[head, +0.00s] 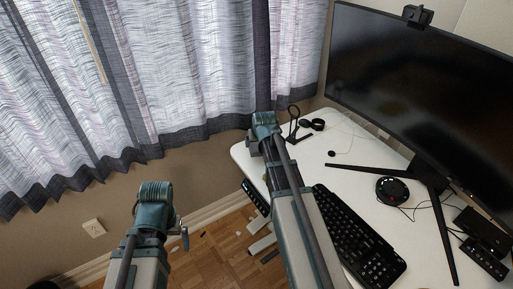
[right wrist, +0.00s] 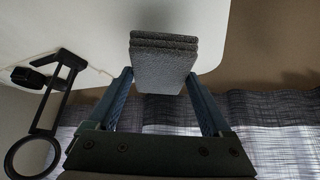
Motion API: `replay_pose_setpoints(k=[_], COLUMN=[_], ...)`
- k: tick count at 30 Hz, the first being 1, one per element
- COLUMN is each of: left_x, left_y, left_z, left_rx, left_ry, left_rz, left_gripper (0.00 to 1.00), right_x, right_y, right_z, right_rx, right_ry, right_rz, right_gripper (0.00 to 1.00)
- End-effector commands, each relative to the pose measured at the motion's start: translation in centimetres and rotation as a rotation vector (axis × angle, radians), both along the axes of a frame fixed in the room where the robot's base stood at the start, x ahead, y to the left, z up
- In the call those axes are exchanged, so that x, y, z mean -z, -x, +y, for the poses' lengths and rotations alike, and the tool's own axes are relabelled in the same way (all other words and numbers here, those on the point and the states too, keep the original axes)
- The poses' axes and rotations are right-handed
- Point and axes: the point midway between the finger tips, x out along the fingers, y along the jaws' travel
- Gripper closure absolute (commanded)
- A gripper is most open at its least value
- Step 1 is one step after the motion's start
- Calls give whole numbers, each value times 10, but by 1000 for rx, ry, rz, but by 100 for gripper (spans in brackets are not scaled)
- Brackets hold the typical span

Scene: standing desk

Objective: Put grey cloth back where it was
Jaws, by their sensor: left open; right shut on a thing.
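The grey cloth (right wrist: 162,66) is a thick folded block in the right wrist view. My right gripper (right wrist: 159,76) is shut on it, with one blue finger on each side. In the head view my right gripper (head: 255,144) is at the far left corner of the white desk (head: 300,158), and the arm largely hides the cloth there. The right wrist view shows the cloth against the desk's white corner; I cannot tell whether it touches. My left gripper (head: 182,234) is open, low at the left, away from the desk, with its fingers barely visible.
A black stand with a ring (head: 294,122) and a dark coiled item (head: 318,125) are close beside my right gripper. A keyboard (head: 355,235), a round black device (head: 392,190) and a large monitor (head: 420,90) stand on the desk. Curtains (head: 170,70) hang behind.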

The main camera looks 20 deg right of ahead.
Motion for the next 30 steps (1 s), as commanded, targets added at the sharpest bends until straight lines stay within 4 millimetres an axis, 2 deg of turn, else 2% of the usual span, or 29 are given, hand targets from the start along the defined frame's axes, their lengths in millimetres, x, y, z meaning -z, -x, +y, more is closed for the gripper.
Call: replay_pose_setpoints(k=[2, 3, 8, 19, 20, 21, 23, 30], left_x=[2, 15, 37, 37, 37, 37, 37, 36], left_y=[0, 0, 0, 0, 0, 0, 0, 0], left_z=[0, 0, 0, 0, 0, 0, 0, 0], left_rx=[0, 0, 0, 0, 0, 0, 0, 0], left_ry=[0, 0, 0, 0, 0, 0, 0, 0], left_rz=[0, 0, 0, 0, 0, 0, 0, 0], left_gripper=[0, 0, 0, 0, 0, 0, 0, 0], right_x=[2, 15, 37, 37, 37, 37, 37, 36], right_y=[-15, -10, -8, -7, -7, -7, -7, -7], right_z=[-6, -5, -7, -8, -8, -8, -8, -8], right_rx=[1, 1, 4, 4, 4, 4, 4, 4], right_ry=[0, 0, 0, 0, 0, 0, 0, 0], right_rz=[0, 0, 0, 0, 0, 0, 0, 0], right_gripper=[78, 78, 78, 78, 15, 7, 0, 0])
